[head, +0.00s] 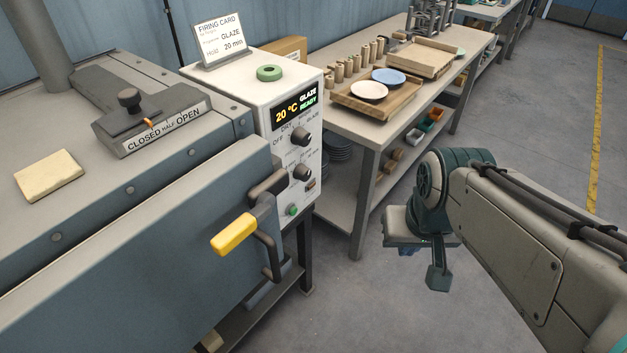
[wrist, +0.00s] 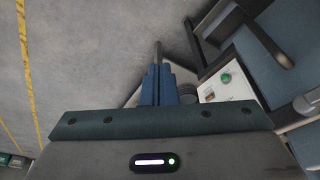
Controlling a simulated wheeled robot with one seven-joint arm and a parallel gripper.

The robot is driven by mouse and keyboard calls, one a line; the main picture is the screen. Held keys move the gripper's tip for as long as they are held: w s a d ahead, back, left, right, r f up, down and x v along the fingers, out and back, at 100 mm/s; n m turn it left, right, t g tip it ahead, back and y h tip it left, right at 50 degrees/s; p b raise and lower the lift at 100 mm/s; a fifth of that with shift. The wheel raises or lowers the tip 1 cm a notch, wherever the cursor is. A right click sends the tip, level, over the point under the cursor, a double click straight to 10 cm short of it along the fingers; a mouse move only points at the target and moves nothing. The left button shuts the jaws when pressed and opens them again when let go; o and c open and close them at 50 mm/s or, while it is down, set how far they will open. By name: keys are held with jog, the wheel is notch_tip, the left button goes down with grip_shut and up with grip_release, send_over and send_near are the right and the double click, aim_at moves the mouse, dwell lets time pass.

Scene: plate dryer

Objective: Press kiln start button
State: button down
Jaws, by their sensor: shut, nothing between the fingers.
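The green kiln start button (head: 292,210) sits low on the front of the white control box (head: 252,98), below two black knobs, and looks unpressed or level; I cannot tell its depth. It also shows in the wrist view (wrist: 225,78), right of my fingers. The box's display (head: 294,109) reads 20 °C, GLAZE, READY. My gripper (head: 438,279) is shut and empty, over the floor right of the control box and apart from it. In the wrist view its fingers (wrist: 158,68) lie together, left of the button.
The kiln door's yellow-gripped handle (head: 234,238) juts out close to the button's left. A firing card (head: 219,38) and green ring (head: 269,73) stand on the box. The floor around my gripper is clear.

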jog(key=shift+a, duration=0.1)
jog(key=w+f+m+t+b, duration=0.1)
jog(key=w+f+m+t, duration=0.1)
jog(key=w+f+m, duration=0.5)
jog(key=w+f+m+t+b, duration=0.1)
jog(key=w+f, duration=0.5)
jog(key=w, duration=0.4)
jog(key=w+a+f+m+y, duration=0.2)
jog(key=a+f+m+y, duration=0.1)
jog(key=a+f, duration=0.2)
jog(key=w+a+f+m+y+b, duration=0.1)
jog(key=w+a+f+m+y, duration=0.1)
jog(key=a+f, duration=0.4)
notch_tip(320, 180, down, 2)
jog(key=shift+w+a+f+m+t+y, duration=0.15)
jog(key=shift+m+t+y, duration=0.3)
jog(key=shift+m, duration=0.75)
jog(key=shift+w+a, duration=0.1)
jog(key=shift+w, duration=0.05)
